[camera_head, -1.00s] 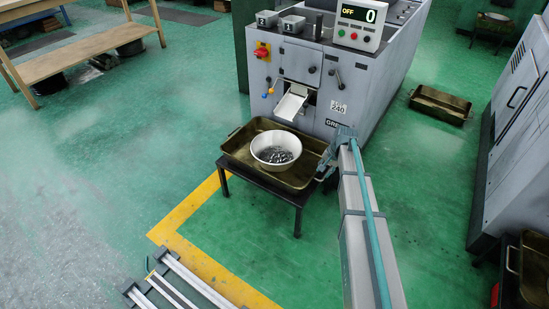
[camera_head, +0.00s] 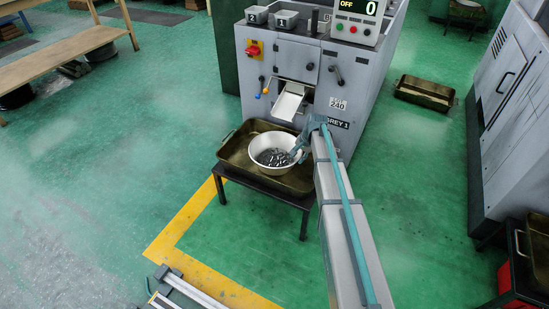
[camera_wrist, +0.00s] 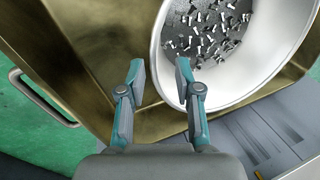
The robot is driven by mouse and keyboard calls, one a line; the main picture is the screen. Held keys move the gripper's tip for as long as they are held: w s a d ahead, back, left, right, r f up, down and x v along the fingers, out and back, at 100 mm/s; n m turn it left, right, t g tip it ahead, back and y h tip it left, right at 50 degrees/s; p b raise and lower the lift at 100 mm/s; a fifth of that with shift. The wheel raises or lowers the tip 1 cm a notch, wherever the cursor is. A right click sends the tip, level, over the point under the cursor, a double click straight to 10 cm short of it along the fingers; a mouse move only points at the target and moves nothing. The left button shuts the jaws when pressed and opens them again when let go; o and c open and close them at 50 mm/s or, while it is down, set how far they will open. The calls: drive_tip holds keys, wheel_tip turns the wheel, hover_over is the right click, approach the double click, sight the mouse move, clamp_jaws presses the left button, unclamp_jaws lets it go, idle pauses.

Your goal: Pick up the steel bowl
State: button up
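The steel bowl (camera_head: 270,171) looks white-grey and holds many small dark metal parts. It sits in a brass-coloured tray (camera_head: 236,150) on a dark stand. My gripper (camera_head: 296,153) is at the bowl's right rim in the head view. In the wrist view my gripper (camera_wrist: 160,72) is open, with its two fingers apart. The bowl (camera_wrist: 256,75) fills the upper right there, and its rim passes between the fingertips in the picture. The right finger overlaps the bowl's inside and the left finger lies over the tray (camera_wrist: 70,40). I cannot tell whether either finger touches the bowl.
A grey machine (camera_head: 290,60) with a chute (camera_head: 288,102) stands right behind the tray. Another brass tray (camera_head: 424,92) lies on the floor at right. A grey cabinet (camera_head: 510,110) stands at far right and a wooden bench (camera_head: 60,50) at upper left. Green floor at left is open.

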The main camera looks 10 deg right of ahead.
drive_tip(key=shift+b+x, duration=1.1)
drive_tip(key=shift+x, duration=2.4)
drive_tip(key=shift+a, duration=0.1)
drive_tip(key=shift+c, duration=0.2)
drive_tip(key=shift+r, duration=0.1)
clamp_jaws()
